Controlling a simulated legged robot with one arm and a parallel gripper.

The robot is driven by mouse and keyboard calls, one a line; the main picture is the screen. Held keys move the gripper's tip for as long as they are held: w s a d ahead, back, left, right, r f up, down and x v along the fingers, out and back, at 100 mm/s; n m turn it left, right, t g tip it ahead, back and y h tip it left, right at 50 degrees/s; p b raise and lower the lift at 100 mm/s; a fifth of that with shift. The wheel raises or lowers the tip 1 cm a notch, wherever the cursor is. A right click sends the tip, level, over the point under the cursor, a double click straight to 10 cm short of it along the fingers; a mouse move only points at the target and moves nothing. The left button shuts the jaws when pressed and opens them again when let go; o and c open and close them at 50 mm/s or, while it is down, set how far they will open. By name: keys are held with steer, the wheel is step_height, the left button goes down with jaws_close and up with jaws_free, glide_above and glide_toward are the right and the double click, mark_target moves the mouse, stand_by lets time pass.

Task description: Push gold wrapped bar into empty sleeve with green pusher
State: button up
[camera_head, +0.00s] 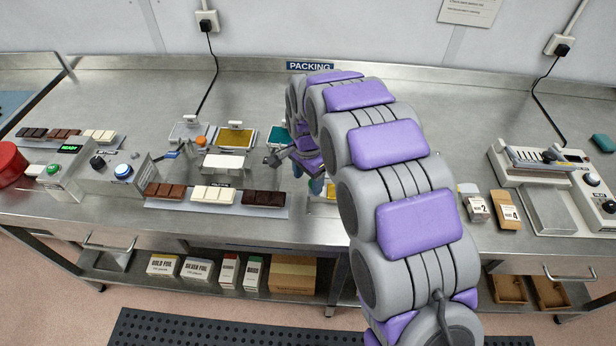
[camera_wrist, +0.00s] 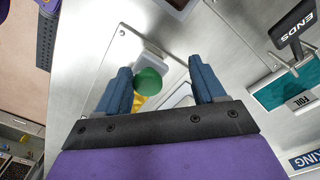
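The green pusher knob (camera_wrist: 148,81) shows in the wrist view, in front of a pale grey block (camera_wrist: 151,56). My gripper (camera_wrist: 160,76) is open, with its two blue fingers apart. The knob lies between them in the picture, nearer the left finger; I cannot tell whether they touch. A gold piece (camera_wrist: 138,103), probably the wrapped bar, shows just below the knob, partly hidden. A pale framed shape (camera_wrist: 181,97) beside it may be the sleeve; its opening cannot be made out. In the head view my arm hides most of this station, with a gold patch (camera_head: 331,194) showing.
A teal foil holder (camera_wrist: 285,89) stands right in the wrist view. In the head view, a tray (camera_head: 180,207) of chocolate bars and a gold foil holder (camera_head: 235,138) lie left. Small boxes (camera_head: 476,207) and a sealing machine (camera_head: 545,160) stand right. The back of the bench is clear.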

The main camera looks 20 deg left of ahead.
steer(key=d, duration=0.3)
steer(key=shift+w+r, duration=0.1)
steer(key=shift+r, duration=0.3)
steer(key=c, duration=0.6)
steer(key=shift+a, duration=0.15)
steer(key=c, duration=0.3)
steer(key=shift+s+a+f, duration=0.1)
steer(key=shift+s+a, duration=0.1)
steer(key=shift+a, duration=0.45)
jaws_close()
steer(key=shift+w+d, duration=0.1)
steer(key=shift+d, duration=0.55)
steer(key=w+d+p, duration=0.1)
steer(key=d, duration=0.3)
steer(key=w+d+p, duration=0.1)
steer(key=d+p, duration=0.1)
steer(key=d, duration=0.3)
steer(key=w+d+p, duration=0.1)
steer(key=d, duration=0.3)
steer(key=shift+w+d+p, duration=0.15)
steer(key=shift+d+p, duration=0.25)
steer(key=shift+a+f, duration=0.1)
steer(key=shift+a, duration=0.05)
